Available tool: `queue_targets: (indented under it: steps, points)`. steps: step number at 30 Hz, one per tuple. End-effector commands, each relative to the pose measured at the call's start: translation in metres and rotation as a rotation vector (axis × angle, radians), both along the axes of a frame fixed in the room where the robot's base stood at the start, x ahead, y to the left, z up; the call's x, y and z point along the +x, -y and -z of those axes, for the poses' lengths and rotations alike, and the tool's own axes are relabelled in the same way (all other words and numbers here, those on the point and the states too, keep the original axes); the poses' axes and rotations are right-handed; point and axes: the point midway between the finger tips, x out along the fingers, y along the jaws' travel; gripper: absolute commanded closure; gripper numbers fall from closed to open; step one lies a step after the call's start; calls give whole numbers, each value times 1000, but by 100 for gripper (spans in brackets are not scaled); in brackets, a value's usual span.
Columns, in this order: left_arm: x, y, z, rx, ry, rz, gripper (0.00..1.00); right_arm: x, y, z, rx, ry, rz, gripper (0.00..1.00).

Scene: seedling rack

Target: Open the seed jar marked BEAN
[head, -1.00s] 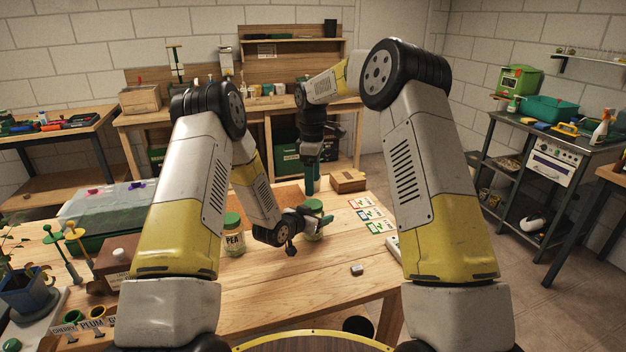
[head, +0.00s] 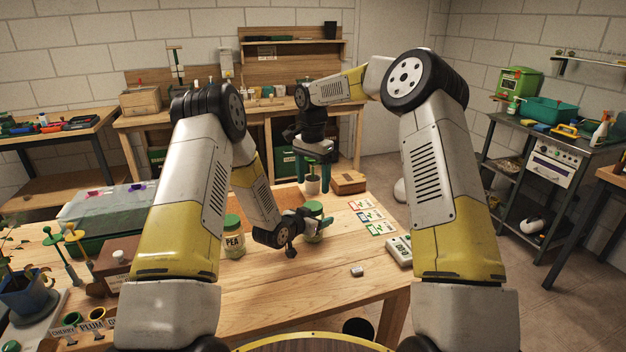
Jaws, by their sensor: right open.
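A jar marked PEA (head: 233,240) with a green lid stands on the wooden table, left of my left gripper. A second green-lidded jar (head: 313,208) stands at my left gripper (head: 318,226), which is low beside it and covers part of its body. Its label is hidden, so I cannot read BEAN. A teal finger shows at that jar's right side; I cannot tell whether the jaws grip it. My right gripper (head: 313,178) points down, open, beyond the second jar, with its fingers on either side of a small pot (head: 312,186). I cannot tell whether they touch the pot.
A wooden box (head: 348,182) is right of my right gripper. Seed cards (head: 371,216), a grey device with a display (head: 399,251) and a small pale block (head: 357,271) lie on the right part of the table. The front middle is clear. Plant stands and labelled holders crowd the left.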

Motion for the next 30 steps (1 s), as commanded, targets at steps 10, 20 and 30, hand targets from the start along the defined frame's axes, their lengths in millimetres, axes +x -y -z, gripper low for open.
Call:
queue_targets:
  steps: [10, 20, 30]
  points:
    - [0, 0, -1, -1, 2, 0, 100, 1, 1, 8, 0, 2, 202, 28]
    - [0, 0, -1, -1, 2, 0, 100, 0, 0, 58, 2, 1, 200, 28]
    - [0, 0, -1, -1, 2, 0, 100, 1, 1, 79, 1, 4, 200, 28]
